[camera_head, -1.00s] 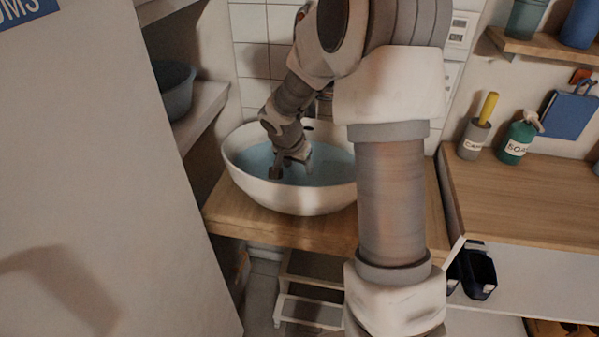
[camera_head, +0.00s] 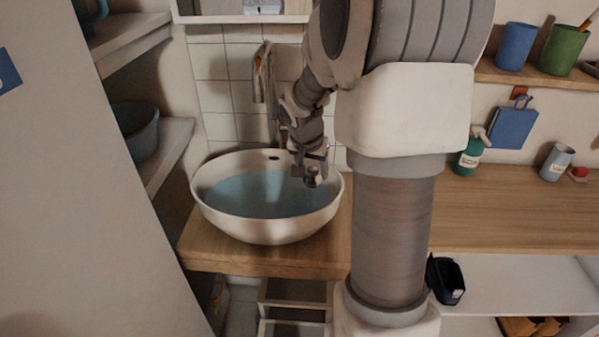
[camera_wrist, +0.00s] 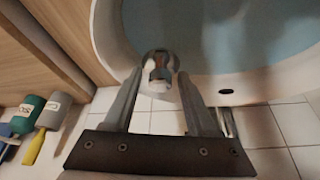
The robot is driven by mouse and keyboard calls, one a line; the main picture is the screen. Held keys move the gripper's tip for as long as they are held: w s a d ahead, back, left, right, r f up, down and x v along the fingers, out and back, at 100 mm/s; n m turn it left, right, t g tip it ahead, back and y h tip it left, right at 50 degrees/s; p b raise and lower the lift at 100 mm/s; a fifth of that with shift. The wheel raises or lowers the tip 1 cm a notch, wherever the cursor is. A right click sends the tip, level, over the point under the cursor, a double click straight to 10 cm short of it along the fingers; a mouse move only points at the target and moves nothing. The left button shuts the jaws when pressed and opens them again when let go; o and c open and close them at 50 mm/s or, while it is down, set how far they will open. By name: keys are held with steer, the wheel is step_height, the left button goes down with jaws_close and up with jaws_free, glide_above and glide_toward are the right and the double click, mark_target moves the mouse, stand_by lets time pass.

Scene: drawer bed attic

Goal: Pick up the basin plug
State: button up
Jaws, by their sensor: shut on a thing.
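My gripper (camera_head: 311,174) is above the right side of the white basin (camera_head: 262,230), clear of the blue water (camera_head: 265,195). In the wrist view, the two fingers of my gripper (camera_wrist: 160,75) close on a small, shiny, metallic rounded piece, the basin plug (camera_wrist: 158,64). The plug also shows as a small dark grey shape at the fingertips in the head view (camera_head: 312,182). The fingers and the plug's own shape hide part of it. The basin's rim lies behind the plug in the wrist view.
A tap (camera_head: 268,90) rises behind the basin. A wooden counter (camera_head: 520,205) extends right, with a green soap bottle (camera_head: 470,152) and a grey cup (camera_head: 556,162). A shelf with a bowl (camera_head: 137,132) and a pale panel (camera_head: 90,200) stand at left.

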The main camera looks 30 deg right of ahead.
mark_target(315, 169)
steer(key=shift+s+d+r, duration=0.1)
steer(key=shift+d+r, duration=0.1)
steer(key=shift+r, duration=0.1)
steer(key=shift+r+p, duration=2.15)
steer(key=shift+p, duration=0.2)
steer(key=shift+s, duration=0.1)
